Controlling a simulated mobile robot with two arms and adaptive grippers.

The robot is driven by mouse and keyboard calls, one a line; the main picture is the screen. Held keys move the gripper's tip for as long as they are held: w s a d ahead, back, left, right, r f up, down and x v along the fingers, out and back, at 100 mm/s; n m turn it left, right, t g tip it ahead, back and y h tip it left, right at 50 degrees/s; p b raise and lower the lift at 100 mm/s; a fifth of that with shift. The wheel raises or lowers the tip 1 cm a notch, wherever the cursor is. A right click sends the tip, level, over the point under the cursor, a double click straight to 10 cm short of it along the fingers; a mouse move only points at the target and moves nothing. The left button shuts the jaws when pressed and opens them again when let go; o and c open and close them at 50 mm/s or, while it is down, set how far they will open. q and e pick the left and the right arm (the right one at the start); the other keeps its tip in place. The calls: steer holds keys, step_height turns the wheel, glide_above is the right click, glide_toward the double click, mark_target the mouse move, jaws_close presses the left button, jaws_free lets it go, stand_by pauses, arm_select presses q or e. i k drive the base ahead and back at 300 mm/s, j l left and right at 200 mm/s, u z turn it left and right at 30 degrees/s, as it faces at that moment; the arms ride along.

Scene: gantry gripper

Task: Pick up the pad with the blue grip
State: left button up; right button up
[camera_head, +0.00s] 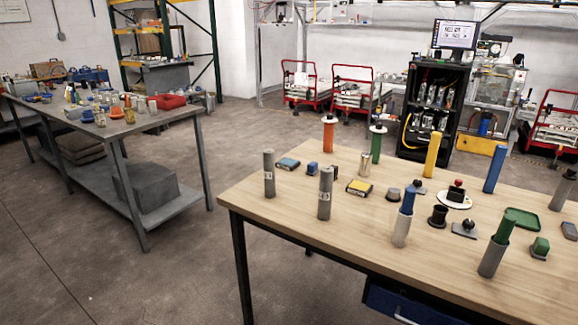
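A small block with a blue top (312,169) sits on the wooden table (270,205), toward its far left part. It looks like the pad with the blue grip, but it is too small to be certain. It stands between a flat blue-topped piece (289,163) on its left and a grey cylinder (325,193) in front and to the right. A similar block with a green top (540,247) is near the right side. Neither of my grippers is in view.
Upright cylinders crowd the table: grey (269,174), orange (328,135), green (376,144), yellow (432,155) and blue (495,169). A yellow-and-black flat piece (359,187) lies mid-table. The table's front left area is clear. A cluttered grey bench (150,125) stands at left, with open floor between.

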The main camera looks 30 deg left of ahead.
mark_target(312, 167)
steer(key=j+z, duration=0.25)
steer(key=j, duration=0.4)
steer(key=j+z, duration=0.2)
steer(key=j, duration=0.4)
steer(key=k+j+z, duration=0.25)
steer(key=j, duration=0.4)
steer(key=i, duration=0.1)
